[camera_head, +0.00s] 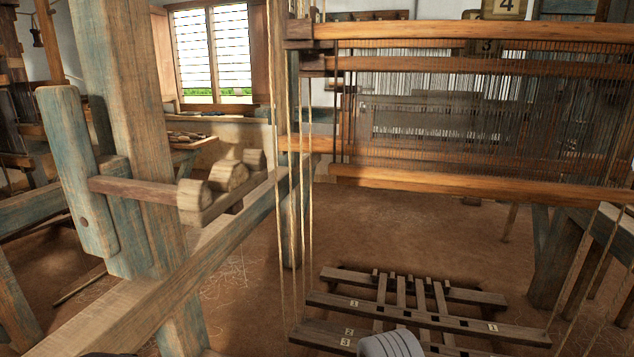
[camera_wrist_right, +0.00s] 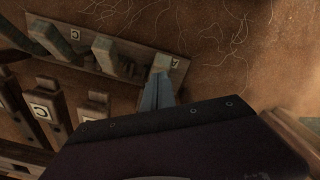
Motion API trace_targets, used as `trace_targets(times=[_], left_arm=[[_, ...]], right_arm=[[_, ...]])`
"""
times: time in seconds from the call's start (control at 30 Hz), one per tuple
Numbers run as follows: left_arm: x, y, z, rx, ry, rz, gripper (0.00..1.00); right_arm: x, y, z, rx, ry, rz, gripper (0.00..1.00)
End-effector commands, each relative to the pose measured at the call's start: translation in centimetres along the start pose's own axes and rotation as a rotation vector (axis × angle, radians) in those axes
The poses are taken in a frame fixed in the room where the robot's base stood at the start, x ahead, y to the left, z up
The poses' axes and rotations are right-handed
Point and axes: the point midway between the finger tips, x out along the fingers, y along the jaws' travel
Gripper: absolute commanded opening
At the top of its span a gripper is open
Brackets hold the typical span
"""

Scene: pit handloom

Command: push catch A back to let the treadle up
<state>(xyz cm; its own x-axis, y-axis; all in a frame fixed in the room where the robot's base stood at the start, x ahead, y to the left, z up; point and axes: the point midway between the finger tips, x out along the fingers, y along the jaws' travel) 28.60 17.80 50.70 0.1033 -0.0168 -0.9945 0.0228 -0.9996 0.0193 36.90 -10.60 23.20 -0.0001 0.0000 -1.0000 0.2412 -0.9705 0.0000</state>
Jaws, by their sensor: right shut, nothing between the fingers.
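In the right wrist view, a wooden board (camera_wrist_right: 130,52) lies over the earth floor with upright wooden catches along it, one at its left end (camera_wrist_right: 50,38) and one near its middle (camera_wrist_right: 108,54). Treadle bars (camera_wrist_right: 60,112) with pale labels show at the left. My left gripper is not in view.
In the head view, the numbered wooden treadle frame (camera_head: 420,318) is low at the front. Hanging cords (camera_head: 297,220), a long side beam (camera_head: 200,270) and the loom post (camera_head: 130,120) stand at its left. The heddle frame (camera_head: 480,110) hangs above. Bare floor (camera_head: 400,225) lies behind.

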Motion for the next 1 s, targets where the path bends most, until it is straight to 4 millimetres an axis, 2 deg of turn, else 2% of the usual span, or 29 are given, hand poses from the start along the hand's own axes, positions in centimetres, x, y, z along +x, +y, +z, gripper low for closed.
trace_targets(times=[0.37,0.67,1.0], left_arm=[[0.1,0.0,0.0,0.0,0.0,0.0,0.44],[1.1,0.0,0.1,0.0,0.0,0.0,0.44],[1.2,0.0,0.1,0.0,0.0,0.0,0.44]], right_arm=[[0.1,0.0,0.0,0.0,0.0,0.0,0.0],[1.5,0.0,0.0,0.0,0.0,0.0,0.0],[1.9,-0.2,0.3,-0.001,0.001,0.0,0.0]])
